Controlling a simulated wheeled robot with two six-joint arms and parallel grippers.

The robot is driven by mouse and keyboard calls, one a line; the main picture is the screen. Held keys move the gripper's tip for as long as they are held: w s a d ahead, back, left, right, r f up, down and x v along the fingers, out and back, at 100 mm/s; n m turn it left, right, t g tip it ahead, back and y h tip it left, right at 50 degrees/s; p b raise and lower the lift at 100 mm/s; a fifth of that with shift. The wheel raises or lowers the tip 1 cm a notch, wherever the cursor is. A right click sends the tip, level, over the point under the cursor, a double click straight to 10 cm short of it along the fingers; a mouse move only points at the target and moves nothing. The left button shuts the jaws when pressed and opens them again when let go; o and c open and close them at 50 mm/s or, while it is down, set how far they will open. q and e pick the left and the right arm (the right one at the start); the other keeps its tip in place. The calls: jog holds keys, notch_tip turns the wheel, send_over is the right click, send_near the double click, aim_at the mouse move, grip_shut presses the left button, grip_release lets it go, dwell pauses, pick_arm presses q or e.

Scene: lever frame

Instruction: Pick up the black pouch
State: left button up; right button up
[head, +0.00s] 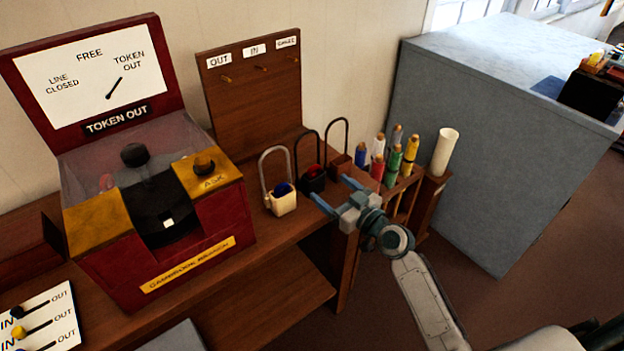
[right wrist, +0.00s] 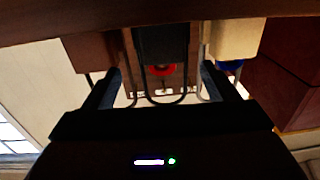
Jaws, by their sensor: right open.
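The black pouch (head: 312,182) stands on the wooden shelf, with a red item inside and a tall dark wire hoop above it. In the right wrist view the black pouch (right wrist: 162,43) hangs upside down in the picture, between the two finger lines. My right gripper (head: 336,194) is open, its blue fingertips just in front of the pouch; I cannot tell whether they touch it. In the wrist view its fingers (right wrist: 160,76) are spread with nothing clamped. My left gripper is not in view.
A cream pouch (head: 284,204) with a blue item stands left of the black one, and a brown pouch (head: 340,166) stands right. Several coloured rolled flags (head: 393,165) stand further right. A red token box (head: 155,215) is at left, a grey cabinet (head: 490,130) at right.

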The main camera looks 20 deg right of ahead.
aim_at(318, 178)
jog(key=shift+w+r, duration=0.1)
jog(key=shift+w, duration=0.25)
jog(key=p+x, duration=0.1)
jog(key=x, duration=0.2)
jog(key=p+x, duration=0.1)
jog(key=shift+a+r+p, duration=0.35)
jog(key=shift+w+a+f, duration=0.1)
jog(key=shift+w+f, duration=0.05)
jog(key=shift+w, duration=0.15)
jog(key=shift+c, duration=0.7)
jog(key=c, duration=1.1)
